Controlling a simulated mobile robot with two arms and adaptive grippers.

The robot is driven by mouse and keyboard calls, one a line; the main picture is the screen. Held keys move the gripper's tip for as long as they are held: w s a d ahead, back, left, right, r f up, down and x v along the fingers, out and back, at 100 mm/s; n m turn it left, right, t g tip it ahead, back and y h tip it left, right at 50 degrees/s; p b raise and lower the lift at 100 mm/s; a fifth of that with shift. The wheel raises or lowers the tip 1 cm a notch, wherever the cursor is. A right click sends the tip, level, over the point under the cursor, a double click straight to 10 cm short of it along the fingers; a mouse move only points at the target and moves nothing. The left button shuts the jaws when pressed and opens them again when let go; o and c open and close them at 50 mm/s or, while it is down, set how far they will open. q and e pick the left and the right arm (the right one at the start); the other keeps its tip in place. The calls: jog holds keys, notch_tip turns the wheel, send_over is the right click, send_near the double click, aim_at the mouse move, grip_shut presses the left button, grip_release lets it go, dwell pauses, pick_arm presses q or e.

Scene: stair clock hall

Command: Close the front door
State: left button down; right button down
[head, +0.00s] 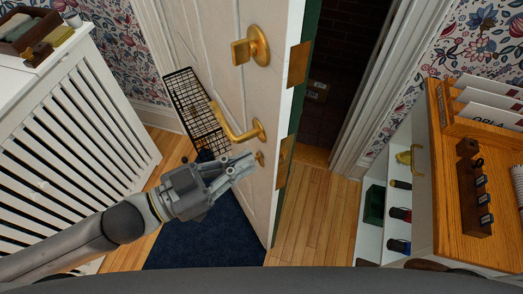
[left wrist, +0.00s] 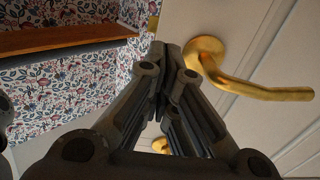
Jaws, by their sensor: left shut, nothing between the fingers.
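The front door (head: 222,95) stands ajar in the head view, with its cream inner face toward me and a dark gap at its right edge. It has a brass lever handle (head: 240,128), a brass knob (head: 250,47) above and brass plates on its edge. My left gripper (head: 248,162) is shut and empty, just below the lever and close to the door face; I cannot tell whether it touches. In the left wrist view the lever (left wrist: 250,84) is right of the shut fingers (left wrist: 165,55). My right gripper is not in view.
A white slatted cabinet (head: 75,125) stands at the left. A black wire basket (head: 195,105) is by the door. A dark blue mat (head: 205,240) lies on the wooden floor (head: 315,205). A wooden-topped shelf unit (head: 450,220) stands at the right.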

aim_at(274, 149)
pick_arm(q)
jog(key=shift+p+x, duration=0.65)
jog(key=shift+x, duration=1.6)
jog(key=shift+d, duration=0.1)
